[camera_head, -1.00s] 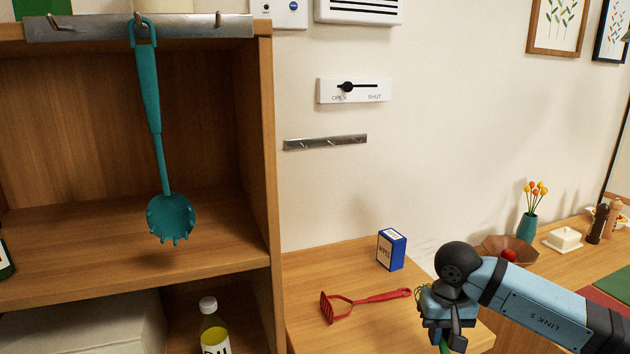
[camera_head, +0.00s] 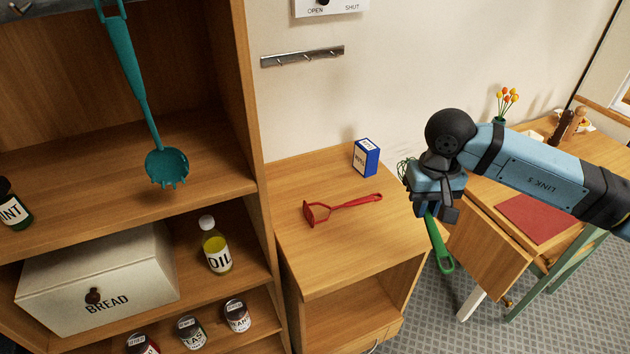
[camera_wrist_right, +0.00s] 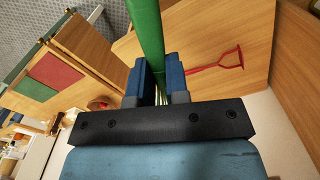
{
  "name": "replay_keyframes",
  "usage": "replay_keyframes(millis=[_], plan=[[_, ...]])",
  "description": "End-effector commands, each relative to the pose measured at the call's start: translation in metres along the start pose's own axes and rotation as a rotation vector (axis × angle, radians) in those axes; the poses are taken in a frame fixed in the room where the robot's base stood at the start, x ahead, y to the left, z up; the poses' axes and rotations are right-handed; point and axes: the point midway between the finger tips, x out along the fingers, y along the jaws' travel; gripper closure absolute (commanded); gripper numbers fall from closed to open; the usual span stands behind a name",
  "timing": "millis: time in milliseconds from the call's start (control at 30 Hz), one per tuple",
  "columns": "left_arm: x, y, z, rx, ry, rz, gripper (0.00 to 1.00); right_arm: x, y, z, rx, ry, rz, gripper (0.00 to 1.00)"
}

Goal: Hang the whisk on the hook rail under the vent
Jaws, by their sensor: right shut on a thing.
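The whisk (camera_head: 440,250) has a green handle, which hangs down at a slant below my right gripper (camera_head: 436,208). My right gripper is shut on it, and green wire loops show behind the gripper. In the right wrist view the green handle (camera_wrist_right: 147,35) runs up between the two blue fingers (camera_wrist_right: 156,82). The hook rail (camera_head: 302,56) is a short metal strip with small hooks on the wall, left of and above the gripper. It looks empty. My left gripper is not in view.
A teal pasta spoon (camera_head: 128,75) hangs in the shelf unit (camera_head: 255,130) at left. A red masher (camera_head: 340,207) and a blue box (camera_head: 366,158) are on the wooden cabinet (camera_head: 300,255) below the rail. The wall between rail and cabinet is clear.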

Motion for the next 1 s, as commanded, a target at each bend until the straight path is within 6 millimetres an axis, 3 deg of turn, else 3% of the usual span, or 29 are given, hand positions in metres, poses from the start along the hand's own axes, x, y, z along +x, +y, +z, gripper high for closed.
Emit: replay_keyframes(millis=[167,267,1000], plan=[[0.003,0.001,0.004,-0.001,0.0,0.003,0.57,0.004,-0.002,-0.006,0.136,0.002,0.001,1.0],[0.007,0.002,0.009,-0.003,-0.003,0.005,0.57,0.008,-0.004,-0.012,0.313,0.003,0.001,1.0],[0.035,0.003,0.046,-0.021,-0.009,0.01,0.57,0.025,-0.026,-0.07,2.019,0.009,-0.006,1.0]])
